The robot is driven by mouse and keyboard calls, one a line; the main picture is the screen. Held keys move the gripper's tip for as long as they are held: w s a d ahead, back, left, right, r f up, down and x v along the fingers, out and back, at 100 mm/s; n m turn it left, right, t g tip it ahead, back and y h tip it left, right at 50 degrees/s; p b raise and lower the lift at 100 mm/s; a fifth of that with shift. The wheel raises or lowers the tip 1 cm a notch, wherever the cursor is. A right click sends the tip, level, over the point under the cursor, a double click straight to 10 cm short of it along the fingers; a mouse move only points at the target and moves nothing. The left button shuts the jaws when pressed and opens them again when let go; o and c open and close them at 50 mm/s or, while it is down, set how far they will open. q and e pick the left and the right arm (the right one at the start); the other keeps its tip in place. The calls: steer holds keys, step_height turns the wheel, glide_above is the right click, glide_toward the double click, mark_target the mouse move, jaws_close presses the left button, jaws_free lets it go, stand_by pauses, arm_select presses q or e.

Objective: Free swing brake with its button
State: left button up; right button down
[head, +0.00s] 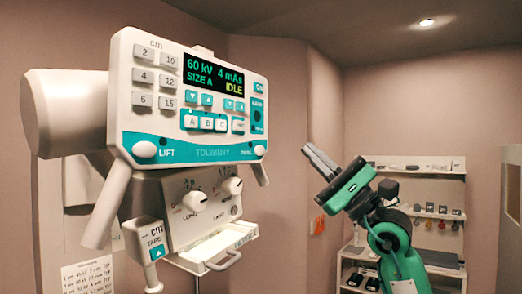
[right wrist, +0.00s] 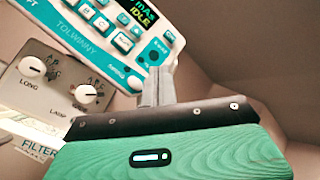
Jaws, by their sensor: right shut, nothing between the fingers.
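The white and teal control panel (head: 190,95) hangs at left in the head view. Its display reads 60 kV, 4 mAs, SIZE A, IDLE. A teal strip with a dark round button (head: 257,116) is at its right edge; its small label is hard to read. White round buttons sit at the lower corners, the left one (head: 145,150) marked LIFT. My right gripper (head: 309,151) is shut and empty, right of the panel and apart from it in the head view. In the right wrist view its fingers (right wrist: 158,72) point toward the panel's right end (right wrist: 150,35). My left gripper is not in view.
Below the panel is a box with two knobs (head: 194,201) and a filter tray with a handle (head: 222,248). A TAPE unit (head: 150,240) hangs beside it. Shelves with small items (head: 430,172) stand at the back right. Open space lies between panel and gripper.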

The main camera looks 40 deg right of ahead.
mark_target(260, 150)
steer(key=w+a+p, duration=0.2)
steer(key=w+p, duration=0.1)
steer(key=w, duration=0.5)
steer(key=shift+a, duration=0.15)
steer(key=shift+w, duration=0.15)
stand_by(1.8)
steer(key=shift+w+a, duration=0.15)
steer(key=shift+w, duration=0.1)
steer(key=shift+w, duration=0.35)
stand_by(0.7)
steer(key=shift+s, duration=0.8)
